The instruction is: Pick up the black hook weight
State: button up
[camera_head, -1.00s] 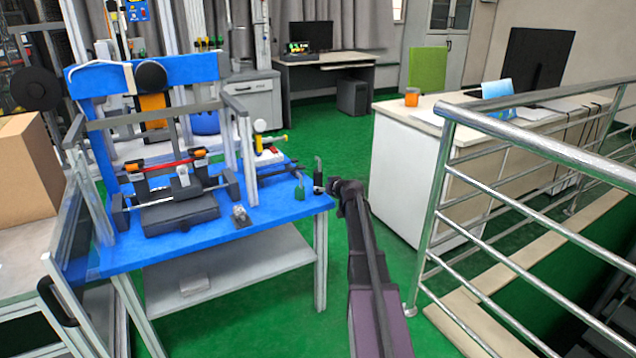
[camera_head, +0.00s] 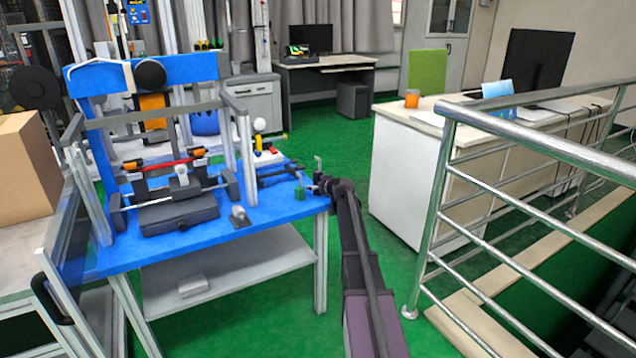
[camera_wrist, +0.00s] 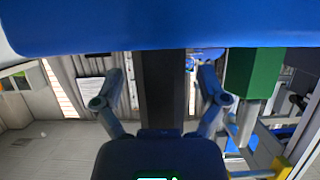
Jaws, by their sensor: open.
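The black hook weight (camera_wrist: 163,88) stands upright at the right edge of the blue table (camera_head: 265,213). In the wrist view, which is upside down, it is a dark upright body between my fingers. My gripper (camera_wrist: 161,80) is open, with one finger on each side of the weight and a gap visible on both sides. In the head view my gripper (camera_head: 322,184) covers most of the weight; a thin grey hook (camera_head: 318,164) shows above it. A green hook weight (camera_wrist: 254,75) stands close beside the right finger in the wrist view.
A press-like rig (camera_head: 180,212) and a small grey metal piece (camera_head: 240,216) stand further left on the table. A metal railing (camera_head: 440,190) is at right; green floor lies between.

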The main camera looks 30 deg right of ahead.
aim_at(318, 176)
grip_shut()
dwell(0.4)
jog(key=shift+r, duration=0.15)
jog(key=shift+r+p, duration=1.6)
jog(key=shift+p, duration=0.2)
jog(key=shift+s+r, duration=0.1)
jog(key=shift+s, duration=0.05)
jog(key=s+a, duration=0.2)
jog(key=s, duration=0.5)
jog(key=s+a+r+p, duration=0.1)
jog(key=s+a, duration=0.2)
jog(key=s, duration=0.4)
jog(key=shift+s+a+r, duration=0.15)
jog(key=shift+s+a, duration=0.15)
jog(key=shift+a, duration=0.05)
